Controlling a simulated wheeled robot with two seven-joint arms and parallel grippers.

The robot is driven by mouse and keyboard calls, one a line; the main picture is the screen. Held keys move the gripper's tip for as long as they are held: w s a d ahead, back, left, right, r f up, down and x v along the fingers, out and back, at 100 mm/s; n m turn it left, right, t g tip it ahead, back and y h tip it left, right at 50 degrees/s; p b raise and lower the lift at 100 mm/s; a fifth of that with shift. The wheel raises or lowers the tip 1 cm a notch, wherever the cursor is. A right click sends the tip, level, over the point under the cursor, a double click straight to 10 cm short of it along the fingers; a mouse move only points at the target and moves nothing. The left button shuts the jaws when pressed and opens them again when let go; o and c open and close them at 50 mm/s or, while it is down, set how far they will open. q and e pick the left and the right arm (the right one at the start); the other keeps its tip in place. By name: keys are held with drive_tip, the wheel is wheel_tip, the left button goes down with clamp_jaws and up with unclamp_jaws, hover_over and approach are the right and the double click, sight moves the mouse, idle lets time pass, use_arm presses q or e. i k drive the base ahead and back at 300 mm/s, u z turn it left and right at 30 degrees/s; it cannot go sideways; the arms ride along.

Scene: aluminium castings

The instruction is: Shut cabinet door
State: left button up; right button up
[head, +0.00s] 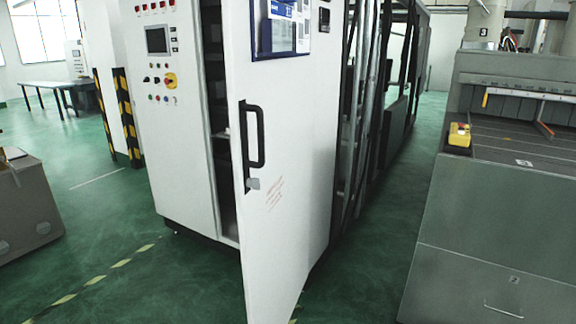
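The white cabinet (184,160) stands left of centre, with a control panel of a screen, buttons and a red-yellow switch on its front. Its white door (305,130) stands open toward me, with a dark gap and shelves showing between door and cabinet. A black handle (254,136) is on the door near its free edge, with a small grey latch piece (253,184) below it. Neither of my grippers shows in the head view.
A grey machine or bench (490,230) with a yellow box (459,134) stands at the right. A cardboard box (28,200) is at the left edge. Black-yellow posts (128,118) stand left of the cabinet. Green floor (120,255) is clear in front of the cabinet.

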sight(271, 95)
drive_tip(key=z, duration=0.5)
drive_tip(key=k, duration=0.6)
drive_tip(key=z, duration=0.7)
drive_tip(key=i, duration=0.95)
drive_tip(key=u, duration=0.35)
